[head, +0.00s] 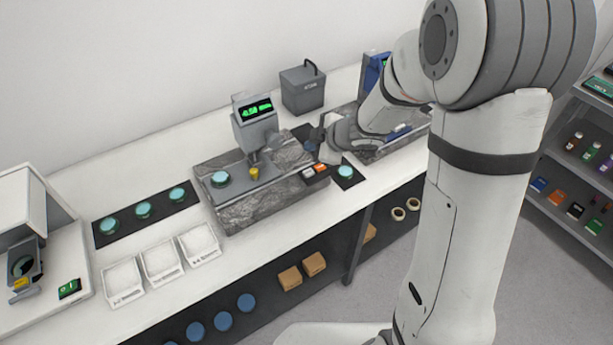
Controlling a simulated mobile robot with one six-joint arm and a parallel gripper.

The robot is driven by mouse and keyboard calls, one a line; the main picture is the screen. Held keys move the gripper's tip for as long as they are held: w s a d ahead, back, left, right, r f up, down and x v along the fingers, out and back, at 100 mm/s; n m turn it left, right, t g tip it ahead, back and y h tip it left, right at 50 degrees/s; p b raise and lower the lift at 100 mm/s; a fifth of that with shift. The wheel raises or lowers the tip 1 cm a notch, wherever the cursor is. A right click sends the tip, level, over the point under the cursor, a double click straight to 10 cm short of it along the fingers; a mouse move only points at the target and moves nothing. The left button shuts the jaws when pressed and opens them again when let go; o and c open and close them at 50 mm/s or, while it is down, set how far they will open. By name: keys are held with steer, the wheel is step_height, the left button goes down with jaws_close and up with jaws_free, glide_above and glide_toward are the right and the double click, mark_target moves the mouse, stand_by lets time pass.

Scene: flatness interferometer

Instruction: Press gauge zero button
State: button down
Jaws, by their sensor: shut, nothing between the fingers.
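The gauge (256,123) with a green digital display stands on a grey granite slab (262,208) on the bench. A yellow-tipped part shows below it, near a teal disc (220,179). At the slab's front right are two small buttons, one red-orange (320,168) and one paler (307,173); their labels are too small to read. My gripper (318,150) is at the slab's right end, just above and behind the buttons. It is shut and empty. Its fingertips are small here, and I cannot tell whether they touch anything.
A teal disc lies on a dark mat (350,181) right of the buttons. Several teal discs lie on a mat (108,240) at left, above white trays (162,258). A dark grey box (302,89) stands behind. Another instrument (25,230) is at far left. My arm hides the bench's right part.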

steer(key=b, duration=0.5)
glide_above(312, 174)
step_height(312, 174, down, 6)
steer(key=shift+r, duration=0.1)
steer(key=shift+f+b, duration=0.35)
steer(key=shift+f, duration=0.1)
steer(key=shift+f, duration=0.15)
stand_by(1.1)
steer(key=shift+f, duration=0.25)
steer(key=shift+f+b, duration=0.5)
stand_by(0.6)
steer(key=shift+r, duration=0.1)
steer(key=shift+r+p, duration=0.85)
steer(key=shift+p, duration=0.2)
